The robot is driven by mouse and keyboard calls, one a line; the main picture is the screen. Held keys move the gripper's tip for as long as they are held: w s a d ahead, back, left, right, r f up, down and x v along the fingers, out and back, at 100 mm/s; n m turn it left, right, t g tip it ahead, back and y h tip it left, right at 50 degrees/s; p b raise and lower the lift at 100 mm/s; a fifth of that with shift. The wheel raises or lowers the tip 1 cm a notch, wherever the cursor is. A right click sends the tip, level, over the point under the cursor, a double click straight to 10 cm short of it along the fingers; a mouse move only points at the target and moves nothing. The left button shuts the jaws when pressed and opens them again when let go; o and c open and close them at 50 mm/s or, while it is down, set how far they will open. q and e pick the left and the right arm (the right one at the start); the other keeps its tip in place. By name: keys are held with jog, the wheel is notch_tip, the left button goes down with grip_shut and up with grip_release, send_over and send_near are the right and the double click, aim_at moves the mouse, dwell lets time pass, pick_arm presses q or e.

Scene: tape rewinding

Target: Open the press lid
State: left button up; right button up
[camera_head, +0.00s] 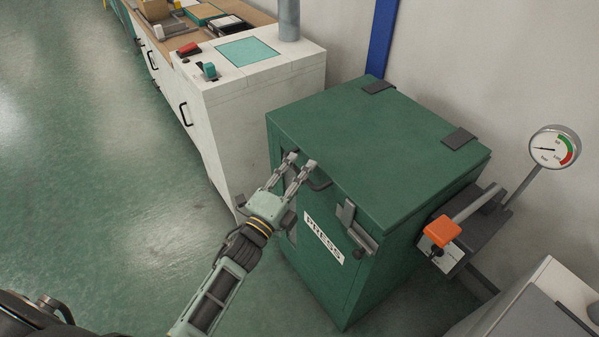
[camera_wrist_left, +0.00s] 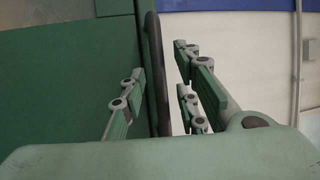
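The press (camera_head: 350,275) is a green box with a white PRESS label on its front. Its green lid (camera_head: 365,135) lies flat and shut, with dark hinges on the far edge. A dark lid handle (camera_head: 320,185) sits at the front edge. A grey latch (camera_head: 348,218) is on the front, right of the handle. My left gripper (camera_head: 301,160) is at the front left of the lid by the handle, fingers apart. In the left wrist view the dark handle bar (camera_wrist_left: 157,70) runs between the open fingers, with gaps visible. My right gripper is not in view.
A white cabinet (camera_head: 250,105) with a teal panel stands left of the press. A white unit is at lower right. Green floor at left is free.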

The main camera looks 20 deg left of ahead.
pick_arm(q)
jog(key=shift+c, duration=0.5)
grip_shut()
